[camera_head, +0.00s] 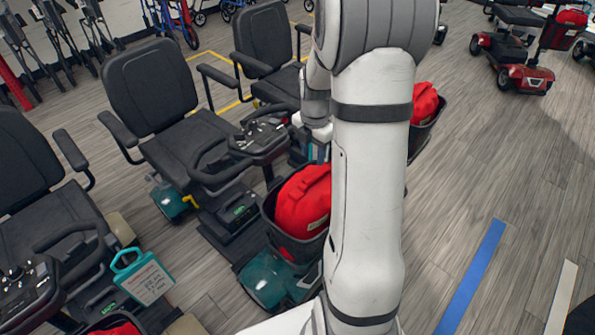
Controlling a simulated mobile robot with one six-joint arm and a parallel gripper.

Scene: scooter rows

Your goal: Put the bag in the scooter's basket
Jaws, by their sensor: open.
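A red bag (303,203) sits in the dark basket (268,213) of the middle scooter (150,85), left of my arm. Another red bag (424,103) sits in a second dark basket (428,132), partly hidden behind my arm. Part of a red bag (115,329) shows at the bottom left edge, in or near the front-left scooter. My arm stands upright across the middle, and its wrist shows behind it to the left. My gripper's fingers are hidden behind the arm, so I cannot see what is between them.
Black-seated scooters stand in a row on the left, with a teal tag (142,276) on the nearest. A red scooter (515,50) stands at the upper right. The wood floor on the right is open, crossed by a blue stripe (472,275).

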